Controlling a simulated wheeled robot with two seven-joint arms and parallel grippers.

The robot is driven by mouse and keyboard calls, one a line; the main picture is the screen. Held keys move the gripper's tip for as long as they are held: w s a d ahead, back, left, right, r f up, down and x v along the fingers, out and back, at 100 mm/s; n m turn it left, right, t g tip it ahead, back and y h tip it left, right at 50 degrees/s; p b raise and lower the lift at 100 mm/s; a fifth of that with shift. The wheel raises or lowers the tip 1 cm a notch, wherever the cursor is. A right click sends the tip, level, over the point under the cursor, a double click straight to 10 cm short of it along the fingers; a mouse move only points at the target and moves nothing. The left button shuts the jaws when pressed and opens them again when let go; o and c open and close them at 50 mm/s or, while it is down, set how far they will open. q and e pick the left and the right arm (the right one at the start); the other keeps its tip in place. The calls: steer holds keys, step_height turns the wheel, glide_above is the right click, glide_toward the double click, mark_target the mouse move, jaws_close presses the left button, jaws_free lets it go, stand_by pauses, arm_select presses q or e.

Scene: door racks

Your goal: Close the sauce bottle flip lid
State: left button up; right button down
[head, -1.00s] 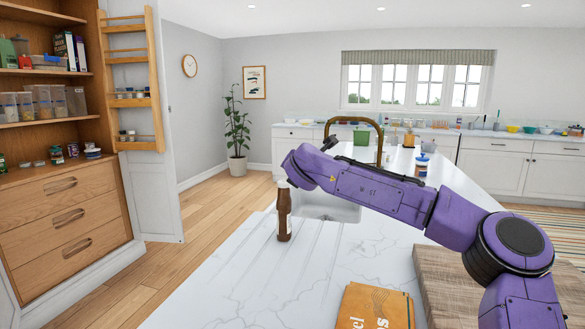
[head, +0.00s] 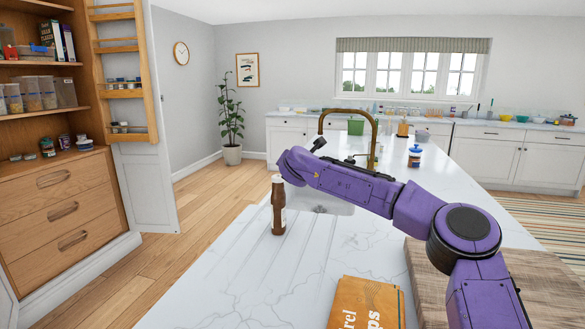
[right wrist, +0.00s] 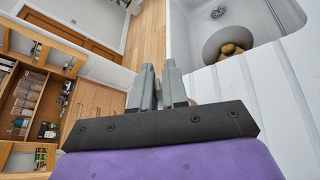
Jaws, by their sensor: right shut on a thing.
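The brown sauce bottle (head: 278,210) stands upright on the white counter beside the sink in the head view. Its pale cap (head: 277,178) shows just under the end of my purple right arm; whether the flip lid is up or down is too small to tell. My right gripper's fingers are hidden in the head view. In the right wrist view my right gripper (right wrist: 159,72) has its grey fingers close together with a small pale patch between them. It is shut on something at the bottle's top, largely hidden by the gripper. My left gripper is not in view.
A sink (head: 325,200) with a brass tap (head: 374,140) lies behind the bottle. An orange book (head: 367,303) and a wooden board (head: 530,275) lie at the front. A blue-capped jar (head: 414,157) stands farther back. The counter left of the book is clear.

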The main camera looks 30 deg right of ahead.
steer(key=shift+a+r+p, duration=0.1)
steer(key=shift+r+p, duration=0.05)
steer(key=shift+p, duration=0.15)
steer(key=shift+w+a+r+n+g+h+p, duration=0.3)
steer(key=shift+r+n+g+h+p, duration=0.15)
steer(key=shift+n+p, duration=0.55)
steer(key=shift+w+a+n+g+h+p, duration=0.3)
steer(key=shift+n+g+h+p, duration=0.15)
steer(key=shift+n+p, duration=0.55)
steer(key=shift+w+a+n+p, duration=0.15)
steer(key=shift+n+p, duration=0.15)
steer(key=shift+p, duration=0.3)
steer(key=shift+f, duration=0.1)
steer(key=c, duration=1.2)
jaws_free()
